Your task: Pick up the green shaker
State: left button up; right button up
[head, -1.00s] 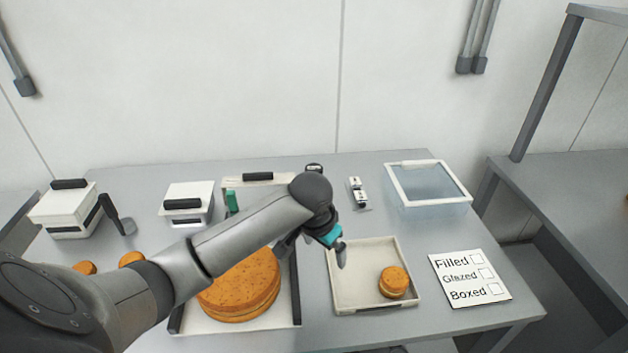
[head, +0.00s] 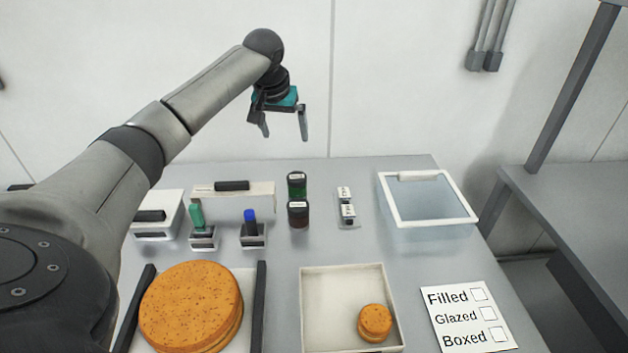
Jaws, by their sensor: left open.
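A green shaker (head: 297,187), a small green jar with a dark top, stands at the back of the table. A dark reddish-brown jar (head: 298,216) stands directly in front of it and covers its lower part. My left gripper (head: 284,131) is raised above the back of the table, up and slightly left of the green shaker in the picture. Its two fingers point down, apart and empty. My right gripper is out of view.
A green-handled tool (head: 196,216) and a blue-handled tool (head: 250,218) stand in holders to the left. Small white-labelled items (head: 346,205) and a clear bin (head: 429,235) are to the right. A cake (head: 190,305) and a tray (head: 330,280) with a small round cake (head: 375,322) lie in front.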

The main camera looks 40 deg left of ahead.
pick_arm(q)
notch_tip(320, 180, down, 4)
jog(key=b, duration=0.8)
send_near(295, 181)
jog(key=x, duration=0.7)
jog(key=shift+w+a+f, duration=0.15)
jog(key=shift+w+a, duration=0.15)
jog(key=shift+a, duration=0.05)
jog(key=shift+w+a+f, duration=0.1)
jog(key=shift+w+f, duration=0.15)
jog(key=shift+f, duration=0.4)
jog(key=x, duration=0.1)
jog(key=b+x, duration=0.1)
jog(key=x, duration=0.2)
jog(key=shift+s+d+b, duration=0.1)
jog(key=shift+d+b, duration=0.2)
jog(key=shift+b, duration=0.1)
jog(key=shift+a+f, duration=0.15)
jog(key=shift+f, duration=0.4)
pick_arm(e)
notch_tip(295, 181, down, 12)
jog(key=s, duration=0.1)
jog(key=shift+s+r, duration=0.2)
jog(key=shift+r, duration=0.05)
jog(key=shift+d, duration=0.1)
pick_arm(q)
jog(key=c, duration=1.5)
